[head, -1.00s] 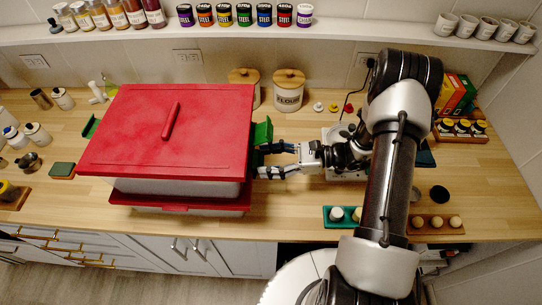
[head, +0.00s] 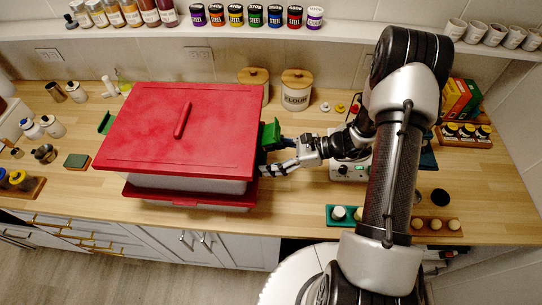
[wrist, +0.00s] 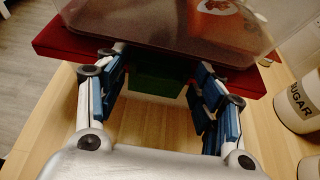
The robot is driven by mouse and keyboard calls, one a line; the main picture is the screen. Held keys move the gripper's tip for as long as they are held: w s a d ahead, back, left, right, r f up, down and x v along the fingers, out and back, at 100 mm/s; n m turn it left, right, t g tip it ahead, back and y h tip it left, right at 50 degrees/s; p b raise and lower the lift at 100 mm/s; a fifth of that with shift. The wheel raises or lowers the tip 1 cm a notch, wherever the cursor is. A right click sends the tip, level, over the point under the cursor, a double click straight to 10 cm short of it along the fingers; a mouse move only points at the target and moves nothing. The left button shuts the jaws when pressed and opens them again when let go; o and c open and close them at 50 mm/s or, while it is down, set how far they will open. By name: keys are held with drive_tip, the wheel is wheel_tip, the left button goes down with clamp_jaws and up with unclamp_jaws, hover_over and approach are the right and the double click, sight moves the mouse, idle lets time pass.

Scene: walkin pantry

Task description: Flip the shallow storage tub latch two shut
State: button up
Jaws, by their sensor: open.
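A tub with a red lid (head: 225,120) and pale walls sits on a second, shallow red-lidded tub (head: 190,198) on the counter. In the head view a green latch (head: 270,134) sticks out at the right side and another green latch (head: 106,122) at the left. In the wrist view a green latch (wrist: 158,78) lies below the red lid edge, between and beyond my fingers. My gripper (head: 268,157) is open and empty at the stack's right side; it also shows in the wrist view (wrist: 158,72). Contact with the latch cannot be told.
A sugar canister (wrist: 300,100) stands to the right in the wrist view; a flour canister (head: 296,92) stands behind the stack. A teal tray (head: 340,224) with small items lies near the front edge. Counter between stack and tray is clear.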

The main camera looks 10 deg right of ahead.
drive_tip(key=v, duration=1.2)
drive_tip(key=shift+r, duration=0.1)
drive_tip(key=s+a+r+n+t+h, duration=0.1)
drive_tip(key=s+a+r+n+h, duration=0.3)
drive_tip(key=s+r+n+h, duration=0.55)
drive_tip(key=s+a+r+n+t+h, duration=0.1)
drive_tip(key=s+a+r+n+h, duration=0.25)
drive_tip(key=s+r+n, duration=0.65)
drive_tip(key=f+b, duration=0.2)
drive_tip(key=f+n+g+b, duration=0.1)
drive_tip(key=f+b, duration=0.1)
drive_tip(key=b, duration=0.1)
drive_tip(key=w+f+n+b, duration=0.1)
drive_tip(key=b, duration=0.2)
drive_tip(key=shift+a+f+g, duration=0.3)
drive_tip(key=shift+a+f, duration=0.1)
drive_tip(key=shift+r, duration=0.1)
drive_tip(key=shift+c, duration=0.4)
